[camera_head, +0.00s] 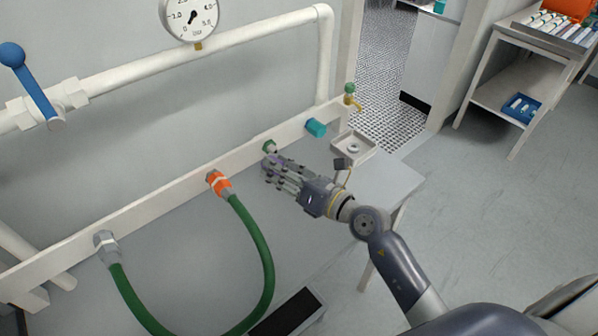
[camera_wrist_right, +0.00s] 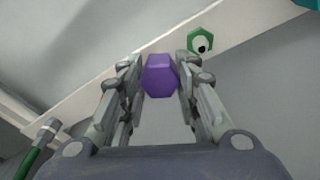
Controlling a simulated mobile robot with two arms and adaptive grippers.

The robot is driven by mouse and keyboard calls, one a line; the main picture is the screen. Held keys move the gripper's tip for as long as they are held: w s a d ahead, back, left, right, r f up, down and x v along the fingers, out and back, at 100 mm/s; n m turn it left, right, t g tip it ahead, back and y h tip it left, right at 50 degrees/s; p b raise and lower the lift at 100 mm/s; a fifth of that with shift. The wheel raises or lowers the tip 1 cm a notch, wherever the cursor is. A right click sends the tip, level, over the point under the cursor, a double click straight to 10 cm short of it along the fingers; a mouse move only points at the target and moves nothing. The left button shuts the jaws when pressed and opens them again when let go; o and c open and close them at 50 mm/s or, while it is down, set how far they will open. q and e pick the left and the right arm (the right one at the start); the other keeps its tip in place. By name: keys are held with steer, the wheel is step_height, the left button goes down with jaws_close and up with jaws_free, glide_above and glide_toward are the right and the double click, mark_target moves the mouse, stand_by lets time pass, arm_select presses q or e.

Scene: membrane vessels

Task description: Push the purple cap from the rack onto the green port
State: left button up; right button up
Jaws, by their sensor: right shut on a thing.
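The purple cap (camera_wrist_right: 160,76) is held between the fingertips of my right gripper (camera_wrist_right: 160,80) in the right wrist view. In the head view my right gripper (camera_head: 277,170) is close in front of the white rail, with only a bit of purple showing between its fingers. The green port (camera_head: 269,146) is on the rail, just beyond the fingertips. In the right wrist view the green port (camera_wrist_right: 201,42) is a green hexagonal ring with a dark opening, up and right of the cap and apart from it in the picture. My left gripper is not in view.
The white rail (camera_head: 150,203) also carries an orange fitting (camera_head: 219,183) with a green hose, a grey fitting (camera_head: 106,243) and a teal cap (camera_head: 316,128). A small white rack (camera_head: 353,145) stands at the table's right end. A dark tray (camera_head: 287,314) lies at the front.

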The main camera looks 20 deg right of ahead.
mark_target(276, 152)
steer(key=shift+w+d+f+m+t+h, duration=0.5)
steer(key=shift+w+d+f+h, duration=0.1)
steer(key=shift+w+d, duration=0.25)
steer(key=shift+w+d+f+m+t+h, duration=0.4)
steer(key=shift+w+d+f+t+h, duration=0.15)
steer(key=shift+w+d, duration=0.3)
steer(key=shift+w+a, duration=0.25)
steer(key=shift+w, duration=0.25)
steer(key=shift+x, duration=1)
steer(key=o, duration=1.1)
steer(key=shift+c, duration=0.2)
steer(key=v, duration=1.2)
